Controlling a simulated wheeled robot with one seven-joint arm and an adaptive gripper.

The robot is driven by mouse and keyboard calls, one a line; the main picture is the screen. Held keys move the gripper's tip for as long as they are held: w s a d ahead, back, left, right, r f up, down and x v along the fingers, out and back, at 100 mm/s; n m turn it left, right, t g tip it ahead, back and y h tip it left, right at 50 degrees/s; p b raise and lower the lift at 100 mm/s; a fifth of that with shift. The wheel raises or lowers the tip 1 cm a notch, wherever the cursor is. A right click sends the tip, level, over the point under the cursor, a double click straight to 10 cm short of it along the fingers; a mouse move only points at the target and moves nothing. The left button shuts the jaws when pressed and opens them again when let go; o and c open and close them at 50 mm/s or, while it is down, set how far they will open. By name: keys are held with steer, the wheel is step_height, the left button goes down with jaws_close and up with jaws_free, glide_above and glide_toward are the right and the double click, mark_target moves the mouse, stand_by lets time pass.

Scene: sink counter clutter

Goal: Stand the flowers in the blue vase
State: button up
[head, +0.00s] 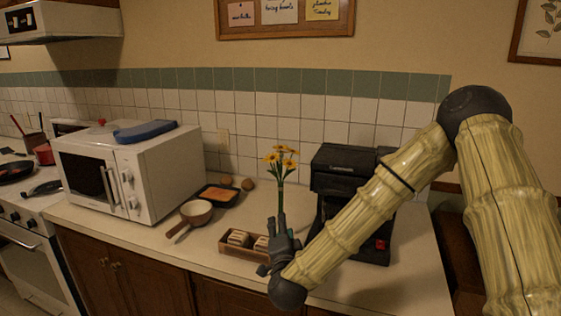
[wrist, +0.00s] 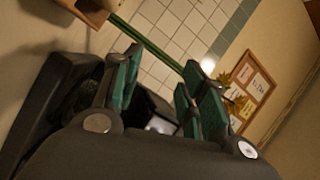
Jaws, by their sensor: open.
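The flowers (head: 281,160) are yellow-orange blooms on long green stems, upright in the head view; the stems' lower end is hidden behind my gripper. My gripper (head: 277,226) is open, low in front of the stems. In the wrist view, its green-padded fingers (wrist: 160,68) are spread, and a green stem (wrist: 150,45) runs slantwise just past the fingertips. The blooms (wrist: 233,88) show partly behind the right finger. I cannot tell whether the stem lies between the fingers. I cannot make out a blue vase in either view.
A wooden tray (head: 231,248) with pale items sits beside my gripper. A black coffee maker (head: 338,165) stands close to the right of the flowers. A pan (head: 196,212), a dark tray (head: 204,193) and a microwave (head: 150,182) stand left. The front counter is clear at left.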

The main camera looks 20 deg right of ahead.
step_height(320, 180, up, 2)
steer(key=m+p, duration=0.2)
steer(key=m, duration=0.3)
steer(key=m+p, duration=0.4)
steer(key=m, duration=1.3)
glide_toward(281, 187)
steer(key=shift+m, duration=0.3)
steer(key=shift+w+d+f+p, duration=0.15)
steer(key=shift+w+p, duration=0.3)
steer(key=shift+w, duration=0.45)
steer(key=shift+w+d+p, duration=0.25)
steer(key=shift+w+p, duration=0.15)
steer(key=shift+w, duration=0.5)
steer(key=shift+w+d+f+p, duration=0.15)
steer(key=shift+w+p, duration=0.3)
steer(key=shift+w, duration=0.45)
steer(key=shift+w+d+r+p, duration=0.1)
steer(key=shift+w+r+p, duration=0.2)
steer(key=shift+w+p, duration=0.2)
steer(key=w+p, duration=0.2)
steer(key=shift+w+d, duration=0.15)
steer(key=shift+w, duration=0.15)
steer(key=shift+w+d+f+p, duration=0.1)
steer(key=shift+w+p, duration=0.1)
steer(key=shift+w, duration=0.2)
steer(key=shift+w+d+p, duration=0.1)
steer(key=shift+w+p, duration=0.05)
steer(key=shift+w, duration=0.2)
jaws_close()
